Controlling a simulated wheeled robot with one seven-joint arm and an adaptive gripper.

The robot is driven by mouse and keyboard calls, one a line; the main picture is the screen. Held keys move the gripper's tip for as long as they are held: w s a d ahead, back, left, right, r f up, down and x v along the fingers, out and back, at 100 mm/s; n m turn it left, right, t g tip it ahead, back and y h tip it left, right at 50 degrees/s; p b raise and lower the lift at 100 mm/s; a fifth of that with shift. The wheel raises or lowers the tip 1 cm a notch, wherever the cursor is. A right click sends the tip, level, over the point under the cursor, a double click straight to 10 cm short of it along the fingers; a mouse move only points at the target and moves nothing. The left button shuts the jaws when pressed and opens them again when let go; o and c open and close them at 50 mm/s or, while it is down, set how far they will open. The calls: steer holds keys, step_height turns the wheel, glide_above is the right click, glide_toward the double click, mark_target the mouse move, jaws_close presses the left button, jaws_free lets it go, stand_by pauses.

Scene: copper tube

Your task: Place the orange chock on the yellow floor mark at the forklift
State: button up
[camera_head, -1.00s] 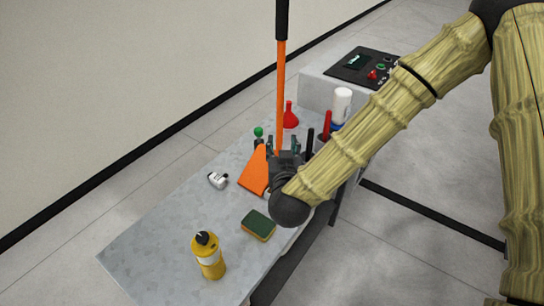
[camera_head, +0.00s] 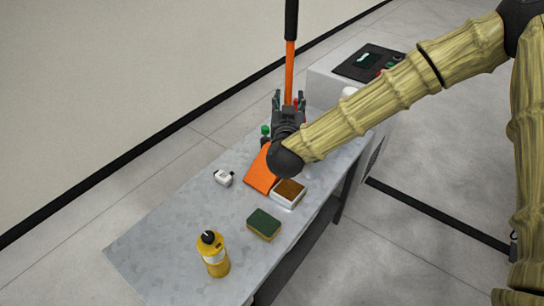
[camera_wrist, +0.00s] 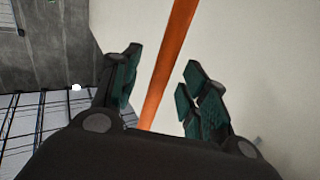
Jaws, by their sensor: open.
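The orange chock (camera_head: 261,171) is a wedge resting on the grey bench, partly hidden behind my wrist. A long orange pole (camera_head: 290,62) with a black grip rises behind my gripper, seemingly the chock's handle; its lower join is hidden. My gripper (camera_head: 289,103) is open, fingers pointing away over the far part of the bench. In the wrist view the orange pole (camera_wrist: 167,65) runs between the open fingers (camera_wrist: 163,62), with a gap visible on the right side. I cannot tell how deep between them it lies. The forklift and the yellow floor mark are not in view.
The bench (camera_head: 165,235) also holds a yellow bottle (camera_head: 214,256), a green-topped sponge (camera_head: 264,224), a white box with brown contents (camera_head: 288,192), a small white item (camera_head: 223,178) and a green-knobbed item (camera_head: 265,132). A control panel (camera_head: 370,62) stands beyond.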

mark_target(288, 97)
steer(key=shift+w+a+p, duration=0.15)
steer(key=shift+w+p, duration=0.15)
steer(key=shift+w, duration=1.25)
jaws_close()
steer(key=shift+r, duration=0.25)
